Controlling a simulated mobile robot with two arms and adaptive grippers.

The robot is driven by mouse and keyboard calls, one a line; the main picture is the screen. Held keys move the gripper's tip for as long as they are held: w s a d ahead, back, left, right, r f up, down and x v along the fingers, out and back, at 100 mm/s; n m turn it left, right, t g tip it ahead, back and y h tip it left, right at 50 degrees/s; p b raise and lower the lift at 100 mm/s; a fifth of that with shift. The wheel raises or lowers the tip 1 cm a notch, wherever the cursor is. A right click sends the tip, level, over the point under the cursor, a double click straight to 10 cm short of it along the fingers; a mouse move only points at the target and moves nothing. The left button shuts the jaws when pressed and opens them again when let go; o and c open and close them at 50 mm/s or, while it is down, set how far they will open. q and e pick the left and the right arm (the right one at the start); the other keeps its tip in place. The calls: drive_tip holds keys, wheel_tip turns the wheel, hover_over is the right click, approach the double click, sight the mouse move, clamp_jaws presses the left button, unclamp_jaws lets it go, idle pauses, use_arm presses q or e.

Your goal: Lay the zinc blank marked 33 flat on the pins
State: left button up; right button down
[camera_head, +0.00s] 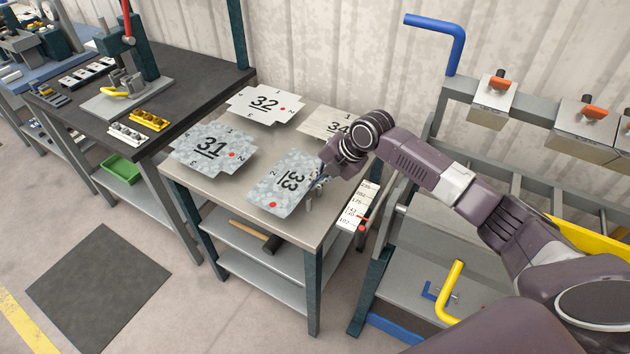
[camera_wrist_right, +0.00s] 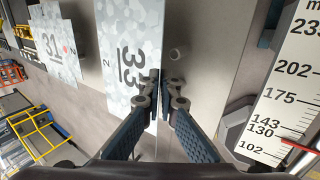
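The zinc blank marked 33 (camera_head: 272,190) is a mottled grey sheet with a red dot, near the front right of the grey table. It also shows in the right wrist view (camera_wrist_right: 120,95), with its number turned sideways. My right gripper (camera_head: 317,181) is at the blank's right edge. In the right wrist view its fingertips (camera_wrist_right: 161,88) are close together along that edge. I cannot tell whether they pinch the sheet. A small round pin-like spot (camera_wrist_right: 175,54) shows right of the blank. My left gripper is out of view.
Blanks 31 (camera_head: 208,147), 32 (camera_head: 262,105) and 34 (camera_head: 325,124) lie on the same table (camera_head: 185,180). A hammer (camera_head: 256,237) lies on its shelf. A white number scale (camera_head: 357,212) stands at the right, close to my arm. Floor in front is open.

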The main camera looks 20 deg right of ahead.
drive_tip(key=shift+f, duration=0.15)
drive_tip(key=c, duration=2.1)
unclamp_jaws()
drive_tip(key=v, duration=1.2)
